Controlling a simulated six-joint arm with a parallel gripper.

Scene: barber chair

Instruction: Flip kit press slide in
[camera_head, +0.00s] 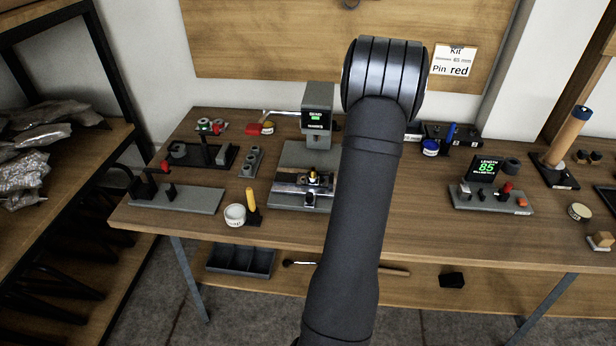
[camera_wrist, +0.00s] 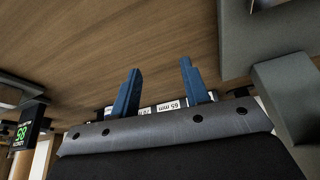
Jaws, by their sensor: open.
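The press (camera_head: 320,135) stands upright at the back middle of the bench, with a small green-lit display on its head. Its grey base (camera_head: 300,158) carries a metal slide (camera_head: 290,188) at the front, with a small brass and dark part (camera_head: 313,178) on it. My arm covers the area just right of the press. My gripper shows in the wrist view (camera_wrist: 160,82), its two blue fingers apart and nothing between them. Its fingers are hidden in the head view. A card (camera_head: 453,60) on the back board reads Kit, 65 mm, Pin red.
A length gauge (camera_head: 485,170) reading 85 stands right. A grey fixture (camera_head: 178,198) and white round tub (camera_head: 235,214) sit left of the slide. Labels, one reading 65 mm (camera_wrist: 168,105), show behind the fingers.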

